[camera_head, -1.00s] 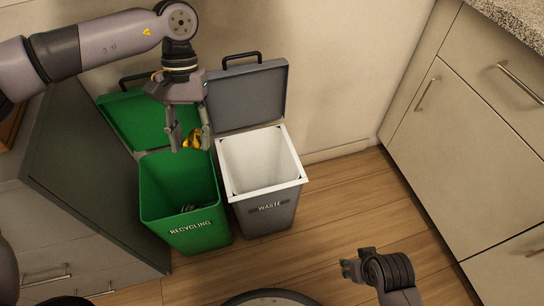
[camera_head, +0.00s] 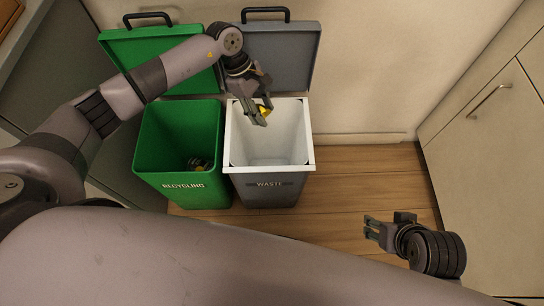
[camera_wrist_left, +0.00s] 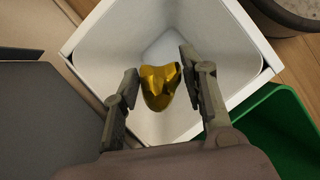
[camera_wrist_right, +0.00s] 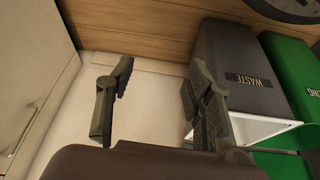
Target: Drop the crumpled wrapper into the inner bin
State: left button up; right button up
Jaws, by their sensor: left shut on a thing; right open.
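The crumpled gold wrapper (camera_head: 262,110) is between the fingers of my left gripper (camera_head: 257,113), which is shut on it. In the left wrist view the wrapper (camera_wrist_left: 159,86) shows between the two fingertips, with the white inner bin (camera_wrist_left: 90,48) below it. In the head view the inner bin (camera_head: 299,167) is a white liner inside the grey WASTE bin (camera_head: 268,190). The gripper is over the rear part of its opening. My right gripper (camera_head: 372,232) is open and empty, low over the floor to the right of the bins.
A green RECYCLING bin (camera_head: 187,187) with some small items inside stands directly left of the WASTE bin. Both lids, green (camera_head: 150,55) and grey (camera_head: 290,50), stand open behind. A cabinet (camera_head: 500,130) is at the right. Wooden floor (camera_head: 370,170) is clear between.

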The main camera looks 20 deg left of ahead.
pick_arm(q)
notch_tip(320, 180, down, 3)
jog(key=shift+r+b, duration=0.15)
jog(key=shift+b, duration=0.6)
notch_tip(320, 180, down, 2)
jog(key=shift+f+b, duration=0.25)
jog(key=shift+b, duration=0.45)
jog(key=shift+f, duration=0.25)
pick_arm(e)
jog(key=w+a+r+t+y, duration=0.1)
jog(key=w+a+r+t, duration=0.1)
jog(key=w+r+t, duration=0.2)
jog(key=w+a+r+t+y, duration=0.1)
jog(key=w+r+t, duration=0.3)
jog(key=w, duration=0.5)
jog(key=shift+a+r+t, duration=0.25)
jog(key=shift+a+t, duration=0.05)
jog(key=shift+a, duration=0.55)
pick_arm(q)
jog(key=o, duration=0.8)
jog(key=shift+o, duration=0.2)
jog(key=shift+r, duration=0.1)
jog(key=v, duration=1.2)
pick_arm(e)
jog(key=shift+n, duration=0.3)
